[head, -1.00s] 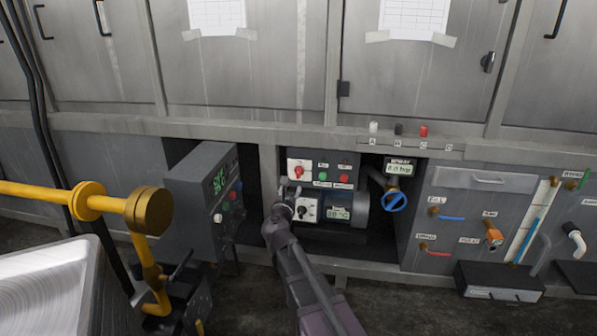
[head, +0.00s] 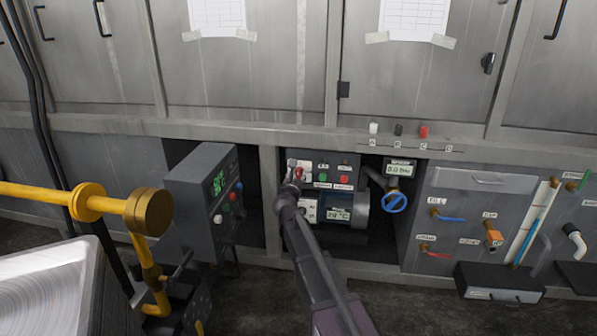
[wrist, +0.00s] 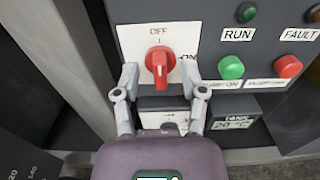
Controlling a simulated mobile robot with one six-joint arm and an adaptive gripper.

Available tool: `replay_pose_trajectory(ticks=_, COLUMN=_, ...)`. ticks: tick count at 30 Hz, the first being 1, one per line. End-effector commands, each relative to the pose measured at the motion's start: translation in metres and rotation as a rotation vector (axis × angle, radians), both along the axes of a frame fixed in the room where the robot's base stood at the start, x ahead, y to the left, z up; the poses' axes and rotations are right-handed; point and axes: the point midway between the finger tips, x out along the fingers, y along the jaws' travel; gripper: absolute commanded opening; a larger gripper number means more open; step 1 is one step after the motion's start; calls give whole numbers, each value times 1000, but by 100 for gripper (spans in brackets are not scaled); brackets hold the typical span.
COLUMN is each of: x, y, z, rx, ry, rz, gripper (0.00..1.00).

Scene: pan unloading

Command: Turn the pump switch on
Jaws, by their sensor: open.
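The pump switch (wrist: 160,62) is a red rotary knob on a white plate marked OFF at the top and ON at the right. Its ridge stands upright, in line with OFF. In the head view the red knob (head: 299,173) shows partly behind my gripper (head: 291,190). In the wrist view my gripper (wrist: 160,76) is open, with one fingertip at the lower left of the knob and the other at the lower right. Nothing is between the fingers except the view of the knob. I cannot tell whether they touch the plate.
A green button (wrist: 231,67) and a red button (wrist: 287,66) sit right of the switch, under dark RUN and FAULT lamps. A tank display (wrist: 234,124) is below. A grey control box (head: 205,200) stands left; a blue valve wheel (head: 394,202) is right.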

Motion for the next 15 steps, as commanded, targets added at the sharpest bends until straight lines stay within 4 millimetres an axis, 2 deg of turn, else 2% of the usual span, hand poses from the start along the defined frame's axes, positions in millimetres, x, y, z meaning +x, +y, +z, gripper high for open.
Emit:
replay_pose_trajectory(ticks=1, x=10, y=-2, z=0, rx=0, ry=0, rz=0, gripper=54)
replay_pose_trajectory(ticks=6, x=24, y=-5, z=0, rx=0, ry=0, rz=1, gripper=54)
replay_pose_trajectory(ticks=15, x=31, y=-8, z=0, rx=0, ry=0, rz=1, gripper=54)
